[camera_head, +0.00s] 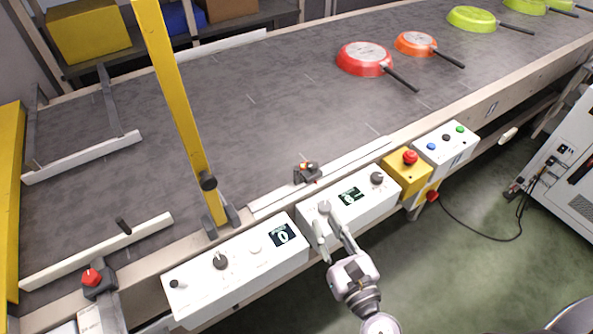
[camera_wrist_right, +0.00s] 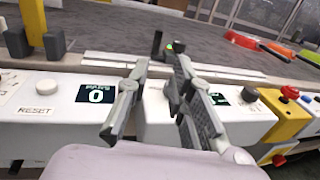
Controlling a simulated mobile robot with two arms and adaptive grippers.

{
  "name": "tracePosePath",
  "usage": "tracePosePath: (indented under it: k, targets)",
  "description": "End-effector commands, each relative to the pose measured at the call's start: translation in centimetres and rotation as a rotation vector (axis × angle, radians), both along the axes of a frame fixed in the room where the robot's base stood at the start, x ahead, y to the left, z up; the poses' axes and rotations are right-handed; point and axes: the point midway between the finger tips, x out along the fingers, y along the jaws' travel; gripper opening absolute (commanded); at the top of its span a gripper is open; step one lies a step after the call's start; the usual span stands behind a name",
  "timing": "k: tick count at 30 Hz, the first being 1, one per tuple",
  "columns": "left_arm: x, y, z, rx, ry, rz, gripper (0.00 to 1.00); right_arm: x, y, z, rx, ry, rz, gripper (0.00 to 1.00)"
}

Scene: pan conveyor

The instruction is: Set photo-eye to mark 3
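The photo-eye (camera_head: 307,172) is a small dark block with orange-red parts on the pale rail (camera_head: 345,170) along the conveyor's near edge. Marks on the rail are too small to read. My right gripper (camera_head: 322,222) is open and empty, in front of the right display panel and on the near side of the photo-eye, apart from it. Its two fingers (camera_wrist_right: 161,64) are spread in the wrist view. My left gripper is not in view.
Control boxes (camera_head: 240,262) with knobs and displays line the near edge. A yellow box with a red button (camera_head: 410,157) is to the right. A yellow post (camera_head: 175,100) rises at left. Red, orange and green pans (camera_head: 365,60) lie on the belt (camera_head: 270,115).

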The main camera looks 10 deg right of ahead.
Motion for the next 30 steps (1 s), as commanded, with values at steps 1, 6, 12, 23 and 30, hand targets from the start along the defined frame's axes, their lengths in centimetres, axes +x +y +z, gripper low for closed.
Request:
tracePosePath:
  k: [1, 6, 12, 23, 30]
  targets:
    - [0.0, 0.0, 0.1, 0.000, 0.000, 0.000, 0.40, 0.1, 0.2, 0.2, -0.017, -0.006, 0.007, 0.21]
    - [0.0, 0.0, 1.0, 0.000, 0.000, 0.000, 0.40, 2.1, 0.5, 0.5, -0.021, -0.010, 0.006, 0.21]
    - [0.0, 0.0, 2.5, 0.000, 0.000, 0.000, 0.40, 6.2, 1.1, 0.7, -0.017, -0.009, 0.005, 0.21]
    - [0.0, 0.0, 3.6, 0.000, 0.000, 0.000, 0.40, 13.8, 2.3, 0.3, -0.017, -0.008, 0.006, 0.21]
    - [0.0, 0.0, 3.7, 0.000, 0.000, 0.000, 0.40, 16.6, 2.7, 0.1, -0.018, -0.006, 0.007, 0.21]
